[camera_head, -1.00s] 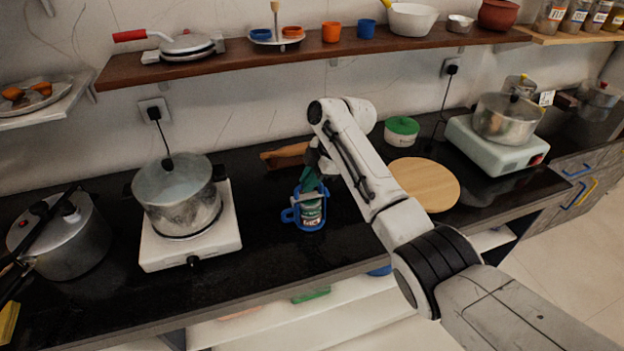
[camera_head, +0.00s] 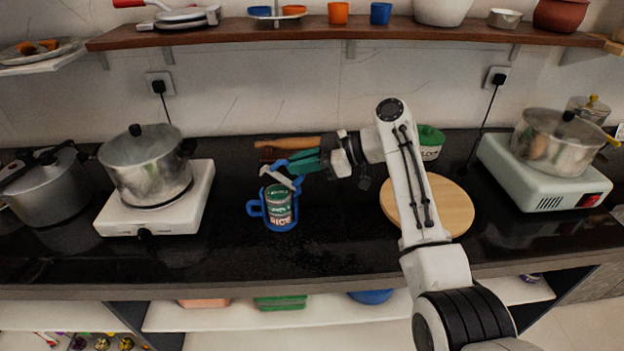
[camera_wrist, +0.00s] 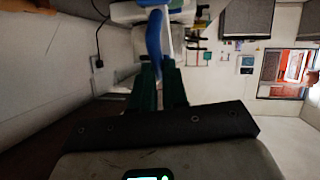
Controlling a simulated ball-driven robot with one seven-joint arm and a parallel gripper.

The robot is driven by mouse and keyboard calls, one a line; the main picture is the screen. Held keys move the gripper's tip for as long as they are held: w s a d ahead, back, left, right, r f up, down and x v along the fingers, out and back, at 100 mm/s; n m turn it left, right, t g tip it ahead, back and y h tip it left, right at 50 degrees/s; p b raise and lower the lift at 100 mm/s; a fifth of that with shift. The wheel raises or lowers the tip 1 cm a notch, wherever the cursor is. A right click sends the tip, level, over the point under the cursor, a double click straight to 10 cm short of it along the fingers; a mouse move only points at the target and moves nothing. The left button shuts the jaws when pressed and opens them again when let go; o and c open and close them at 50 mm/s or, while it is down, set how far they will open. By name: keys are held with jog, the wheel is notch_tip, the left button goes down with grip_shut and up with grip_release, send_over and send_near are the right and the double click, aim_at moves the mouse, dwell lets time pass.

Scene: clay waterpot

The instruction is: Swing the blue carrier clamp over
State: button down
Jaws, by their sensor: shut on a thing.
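The blue carrier (camera_head: 254,207) stands upright on the black counter, around stacked round tins (camera_head: 279,212); the lower one reads RICE. The clamp's pale bar (camera_head: 279,177) slants over the top of the carrier. My gripper (camera_head: 299,164) reaches in from the right, just above the carrier's top right. Its green fingers are shut on a blue part of the clamp, which shows as an upright blue bar (camera_wrist: 154,45) in the wrist view. The fingers hide part of the clamp, so I cannot tell its full angle.
A steel pot (camera_head: 147,170) on a white stove stands left of the carrier. A round wooden board (camera_head: 452,205) and a white-green tub (camera_head: 430,143) are to the right. A wooden rolling-pin-like piece (camera_head: 285,143) lies behind. The counter in front of the carrier is clear.

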jog(key=d+f+y+b, duration=0.1)
jog(key=y+b, duration=0.1)
jog(key=b, duration=0.3)
jog(key=d+f+m+t+y+b, duration=0.1)
jog(key=d+y+b, duration=0.1)
jog(key=b, duration=0.4)
jog(key=d+y+b, duration=0.2)
jog(key=y+b, duration=0.1)
jog(key=b, duration=0.2)
jog(key=shift+f+y+b, duration=0.3)
jog(key=shift+f+b, duration=0.05)
jog(key=shift+f, duration=0.05)
jog(key=shift+t, duration=0.3)
jog(key=shift+m, duration=0.3)
